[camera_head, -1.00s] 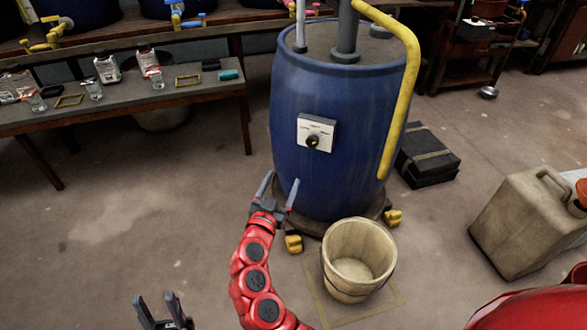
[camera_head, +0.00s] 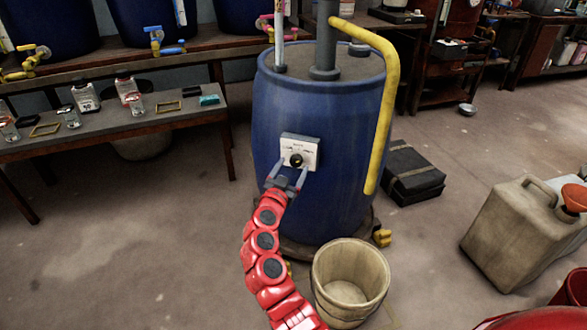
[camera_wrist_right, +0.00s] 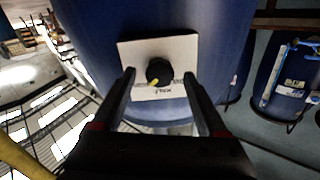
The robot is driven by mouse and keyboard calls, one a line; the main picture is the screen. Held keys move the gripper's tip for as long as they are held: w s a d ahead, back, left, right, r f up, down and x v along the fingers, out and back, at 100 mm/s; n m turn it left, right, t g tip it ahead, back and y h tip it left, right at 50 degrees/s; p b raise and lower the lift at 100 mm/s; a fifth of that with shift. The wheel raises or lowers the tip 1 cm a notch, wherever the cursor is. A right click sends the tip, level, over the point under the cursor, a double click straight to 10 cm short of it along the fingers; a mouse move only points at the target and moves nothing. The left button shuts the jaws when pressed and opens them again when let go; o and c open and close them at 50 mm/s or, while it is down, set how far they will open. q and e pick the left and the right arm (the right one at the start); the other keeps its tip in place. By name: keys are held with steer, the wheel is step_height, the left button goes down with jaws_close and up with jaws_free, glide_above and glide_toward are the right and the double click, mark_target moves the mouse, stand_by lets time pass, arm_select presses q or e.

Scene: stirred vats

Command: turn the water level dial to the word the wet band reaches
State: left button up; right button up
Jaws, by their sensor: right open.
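The water level dial (camera_head: 296,160) is a round black knob with a yellow mark, on a white plate (camera_head: 312,148) on the front of a blue barrel (camera_head: 335,205). In the wrist view the yellow mark on the dial (camera_wrist_right: 159,71) points down and slightly left; the plate's (camera_wrist_right: 183,48) words are too small to read. My right gripper (camera_head: 287,175) is open, just in front of the plate and slightly low. In the wrist view its fingers lie either side of the knob, with gaps. I cannot make out a wet band's edge. My left gripper is out of view.
A yellow pipe (camera_head: 385,110) runs down the barrel's right side. A wooden bucket (camera_head: 350,285) stands in front. A black case (camera_head: 412,175) and a beige jerrycan (camera_head: 510,230) are on the right. A bench (camera_head: 110,130) with small items is at left.

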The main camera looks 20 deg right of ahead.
steer(key=shift+x, duration=0.8)
jaws_close()
